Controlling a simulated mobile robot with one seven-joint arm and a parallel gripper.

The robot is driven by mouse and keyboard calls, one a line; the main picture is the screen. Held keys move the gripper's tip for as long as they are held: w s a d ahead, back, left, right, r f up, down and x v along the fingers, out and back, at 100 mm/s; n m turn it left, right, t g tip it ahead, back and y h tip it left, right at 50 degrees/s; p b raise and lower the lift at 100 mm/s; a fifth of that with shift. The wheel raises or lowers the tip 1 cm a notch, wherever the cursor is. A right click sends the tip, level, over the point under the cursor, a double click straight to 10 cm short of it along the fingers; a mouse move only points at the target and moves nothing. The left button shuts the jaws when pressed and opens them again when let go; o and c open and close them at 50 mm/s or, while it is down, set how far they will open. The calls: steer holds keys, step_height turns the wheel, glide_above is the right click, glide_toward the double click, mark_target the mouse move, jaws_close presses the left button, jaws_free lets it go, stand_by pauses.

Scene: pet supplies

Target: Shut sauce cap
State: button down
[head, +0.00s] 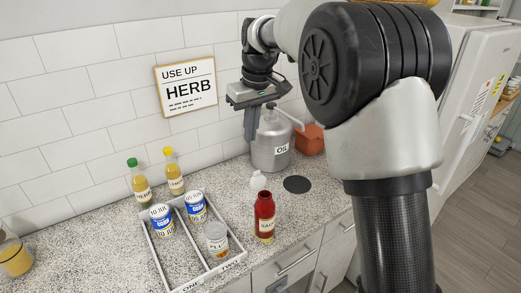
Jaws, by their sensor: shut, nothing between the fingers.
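The red sauce bottle (265,217) stands upright on the speckled counter, right of the divided tray. A white, cap-like piece with a narrow tip (258,183) shows just above and behind the bottle's mouth. I cannot tell whether it is joined to the bottle. The bottle's top looks dark and uncovered. My gripper (250,137) points down, shut and empty, well above and behind the bottle. It overlaps the left edge of the oil can in the view and is apart from the sauce bottle.
A grey oil can (272,150) and an orange container (310,139) stand behind. A dark round disc (297,184) lies right of the bottle. The white divided tray (222,268) holds several cans. Two herb bottles (140,182) (174,174) stand near the wall.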

mark_target(258, 180)
step_height(258, 180, down, 9)
steer(key=s+d+p, duration=0.1)
steer(key=shift+s+f, duration=0.15)
steer(key=shift+s, duration=0.05)
stand_by(0.5)
steer(key=shift+f+b, duration=0.15)
steer(key=shift+b, duration=0.6)
